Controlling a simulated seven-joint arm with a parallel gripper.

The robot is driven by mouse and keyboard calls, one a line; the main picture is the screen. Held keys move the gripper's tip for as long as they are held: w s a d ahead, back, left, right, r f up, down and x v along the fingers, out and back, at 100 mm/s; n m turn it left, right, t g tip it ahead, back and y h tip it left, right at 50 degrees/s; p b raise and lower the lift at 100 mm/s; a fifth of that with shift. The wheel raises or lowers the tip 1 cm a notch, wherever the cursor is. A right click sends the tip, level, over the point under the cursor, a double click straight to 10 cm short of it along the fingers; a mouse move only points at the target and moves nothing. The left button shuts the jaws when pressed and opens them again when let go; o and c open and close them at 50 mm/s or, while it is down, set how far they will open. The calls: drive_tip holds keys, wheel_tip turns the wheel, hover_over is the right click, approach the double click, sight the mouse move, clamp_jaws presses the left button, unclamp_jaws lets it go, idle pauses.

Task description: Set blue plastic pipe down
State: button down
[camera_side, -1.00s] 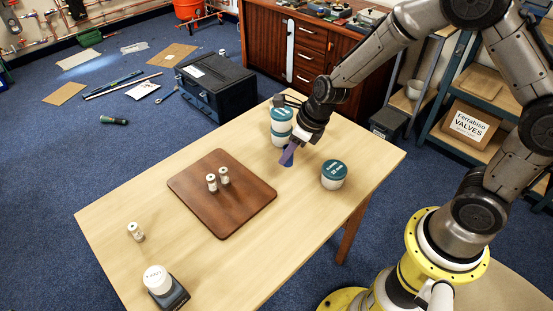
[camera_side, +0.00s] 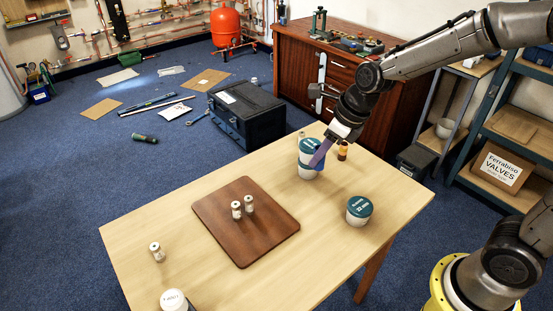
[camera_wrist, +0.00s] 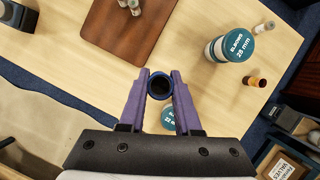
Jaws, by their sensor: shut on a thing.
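The blue plastic pipe (camera_wrist: 160,86) is between the purple fingers of my gripper (camera_wrist: 160,85) in the wrist view, seen end-on as a dark ring with a hollow middle. My gripper is shut on it. In the side view my gripper (camera_side: 318,158) is above the table, in front of the tall teal-lidded tub, and only a bit of blue pipe (camera_side: 321,163) shows beside the fingers. The pipe's lower end and its height above the wooden table (camera_side: 200,270) are hard to tell.
A 28 mm tub (camera_wrist: 235,47), an amber bottle (camera_wrist: 256,81) and a 22 mm tub (camera_side: 359,211) stand near my gripper. A brown board (camera_side: 245,225) bears small white-capped vials (camera_side: 243,208). Bare table lies between the board and the 22 mm tub.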

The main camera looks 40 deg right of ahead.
drive_tip(key=w+d, duration=0.2)
drive_tip(key=w, duration=1)
drive_tip(key=w+d, duration=0.2)
drive_tip(key=w, duration=0.9)
drive_tip(key=w+d+f, duration=0.1)
drive_tip(key=f, duration=0.4)
drive_tip(key=w+d+f, duration=0.1)
drive_tip(key=w+f, duration=0.1)
drive_tip(key=f, duration=0.2)
drive_tip(key=w+d+f, duration=0.1)
drive_tip(key=f, duration=0.4)
drive_tip(key=shift+w+d+f, duration=0.25)
drive_tip(key=shift+w+f, duration=0.1)
drive_tip(key=shift+w, duration=0.05)
drive_tip(key=shift+f, duration=2.05)
drive_tip(key=shift+f, duration=0.1)
drive_tip(key=c, duration=0.6)
unclamp_jaws()
